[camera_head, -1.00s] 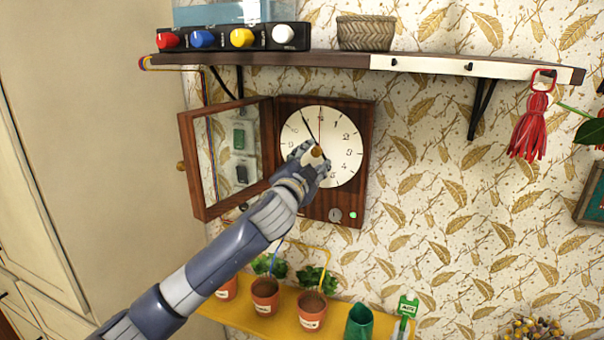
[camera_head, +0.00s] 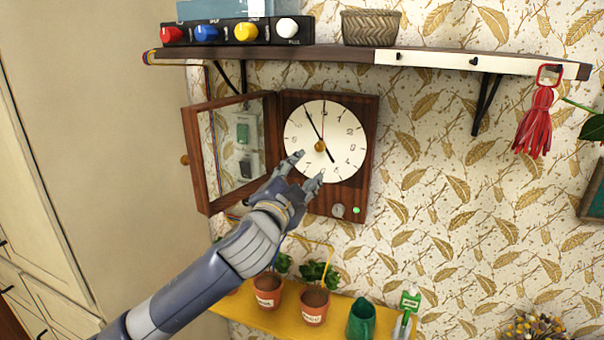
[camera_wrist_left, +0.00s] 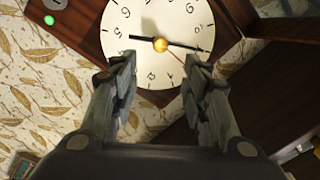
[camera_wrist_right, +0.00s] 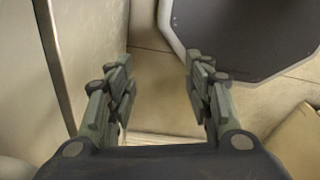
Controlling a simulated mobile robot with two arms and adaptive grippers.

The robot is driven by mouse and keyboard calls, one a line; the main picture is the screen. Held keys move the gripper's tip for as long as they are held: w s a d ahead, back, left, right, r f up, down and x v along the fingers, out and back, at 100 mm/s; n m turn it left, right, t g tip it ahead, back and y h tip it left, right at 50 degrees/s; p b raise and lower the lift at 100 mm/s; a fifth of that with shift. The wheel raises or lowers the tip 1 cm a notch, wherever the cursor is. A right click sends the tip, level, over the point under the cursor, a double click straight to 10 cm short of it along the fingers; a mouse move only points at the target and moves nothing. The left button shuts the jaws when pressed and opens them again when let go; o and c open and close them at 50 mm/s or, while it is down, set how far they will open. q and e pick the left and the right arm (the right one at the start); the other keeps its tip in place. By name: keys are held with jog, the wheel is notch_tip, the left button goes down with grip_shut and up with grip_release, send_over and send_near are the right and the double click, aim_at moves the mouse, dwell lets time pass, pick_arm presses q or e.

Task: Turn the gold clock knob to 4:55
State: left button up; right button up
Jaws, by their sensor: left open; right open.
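The gold knob (camera_head: 319,145) sits at the middle of the white clock face (camera_head: 345,150) and is fully uncovered. The long black hand points up left near 11, the short black hand down right near 5, and a thin red hand straight up; the dial reads about 4:55. My left gripper (camera_head: 306,168) is open and empty, just below and left of the knob, apart from it. In the left wrist view the knob (camera_wrist_left: 161,44) shows just beyond the gap between the open fingers (camera_wrist_left: 160,64). My right gripper (camera_wrist_right: 157,85) is open and empty, away from the clock.
The clock's glass door (camera_head: 235,150) stands open to the left. A green light (camera_head: 356,210) glows beside a small grey dial (camera_head: 338,210). A shelf (camera_head: 340,55) runs above, and a yellow shelf (camera_head: 255,315) with potted plants is below.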

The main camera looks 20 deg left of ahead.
pick_arm(q)
jog(key=w+a+f+n+g+y+b, duration=0.1)
jog(key=w+a+f+g, duration=0.1)
jog(key=f, duration=1.2)
jog(key=w+a+f+n+g+b, duration=0.1)
jog(key=w+a+f+g, duration=0.15)
jog(key=f, duration=1.15)
jog(key=s+a+f+n+g+b, duration=0.15)
jog(key=s+f, duration=0.35)
jog(key=f, duration=0.9)
jog(key=s+f+n+g+b, duration=0.1)
jog(key=s+f+g, duration=0.35)
jog(key=f, duration=1.05)
jog(key=s+f+n+g+b, duration=0.2)
jog(key=s+f+g, duration=0.1)
jog(key=s+f, duration=1.95)
jog(key=s+d+f+g, duration=0.1)
jog(key=s+f, duration=0.2)
jog(key=s, duration=0.7)
jog(key=s+d+f+n+g, duration=0.1)
jog(key=s+f, duration=0.3)
jog(key=s, duration=0.6)
jog(key=s+d+f+g+h+b, duration=0.1)
jog(key=s+d+f+g, duration=0.1)
jog(key=s, duration=0.8)
jog(key=shift+d+f, duration=0.45)
jog(key=shift+f, duration=0.5)
